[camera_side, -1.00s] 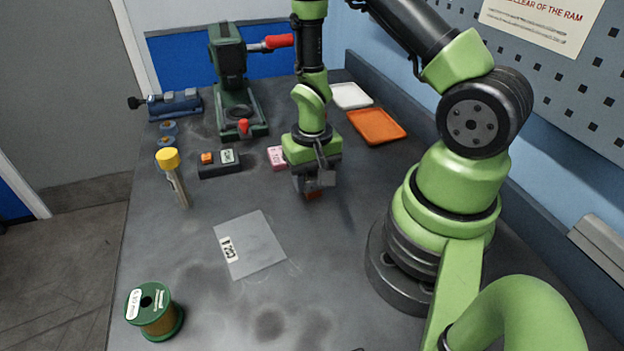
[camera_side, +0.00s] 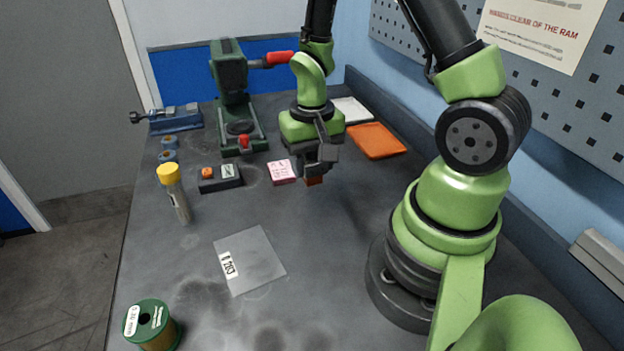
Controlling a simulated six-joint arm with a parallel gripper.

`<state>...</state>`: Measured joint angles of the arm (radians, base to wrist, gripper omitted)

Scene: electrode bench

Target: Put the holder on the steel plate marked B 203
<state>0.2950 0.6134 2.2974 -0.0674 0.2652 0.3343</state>
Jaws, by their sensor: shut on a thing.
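My gripper (camera_side: 315,168) is shut on a small piece with an orange-red lower end (camera_side: 314,181), seemingly the holder. The jaws hide most of it. It hangs above the bench, to the right of a pink block. The steel plate (camera_side: 262,262) is a flat grey square lying at the middle front of the bench, below and left of my gripper. A white label (camera_side: 228,265) on its left edge reads about "203"; its first character is unclear. The plate is bare.
A pink block (camera_side: 282,172), a dark block with an orange piece (camera_side: 221,178), a yellow-capped tube (camera_side: 176,192) and a green press (camera_side: 237,115) stand left of my gripper. An orange tray (camera_side: 376,140) lies behind right. A green spool (camera_side: 151,327) stands front left.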

